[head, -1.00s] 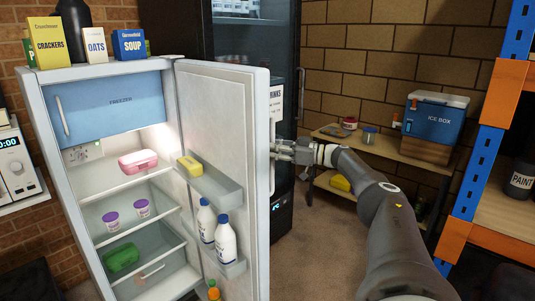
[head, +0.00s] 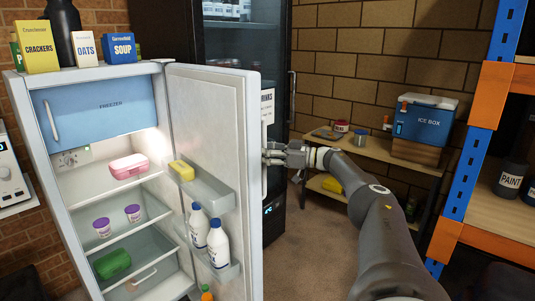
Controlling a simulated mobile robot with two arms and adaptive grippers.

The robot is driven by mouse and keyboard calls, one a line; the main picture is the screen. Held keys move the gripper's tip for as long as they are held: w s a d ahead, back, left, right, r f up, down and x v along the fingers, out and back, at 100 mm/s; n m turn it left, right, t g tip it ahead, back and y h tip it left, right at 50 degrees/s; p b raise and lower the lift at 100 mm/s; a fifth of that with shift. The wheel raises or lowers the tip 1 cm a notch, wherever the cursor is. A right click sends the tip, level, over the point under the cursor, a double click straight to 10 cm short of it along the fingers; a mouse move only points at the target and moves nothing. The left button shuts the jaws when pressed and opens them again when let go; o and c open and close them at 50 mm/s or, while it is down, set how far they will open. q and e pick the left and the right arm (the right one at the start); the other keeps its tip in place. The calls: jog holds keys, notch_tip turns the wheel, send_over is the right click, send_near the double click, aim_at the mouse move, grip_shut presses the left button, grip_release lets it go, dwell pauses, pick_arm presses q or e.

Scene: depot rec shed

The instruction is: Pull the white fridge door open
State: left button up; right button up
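The white fridge (head: 40,150) stands at the left with its door (head: 205,110) swung wide open, its inner side and shelves facing me. A handle (head: 264,178) shows along the door's outer edge at the right. My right gripper (head: 270,154) is at this handle, its fingers at or around it. The fingertips are partly hidden by the door edge and handle, so I cannot tell whether they are closed on it. My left gripper is not in view.
Bottles (head: 217,243) stand in the door shelf. Boxes and a dark bottle stand on the fridge top. A dark drinks cooler (head: 275,120) is behind the door. A bench with an ice box (head: 424,120) and an orange-blue rack (head: 470,150) are at the right.

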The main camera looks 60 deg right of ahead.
jog(key=v, duration=1.2)
dwell(0.5)
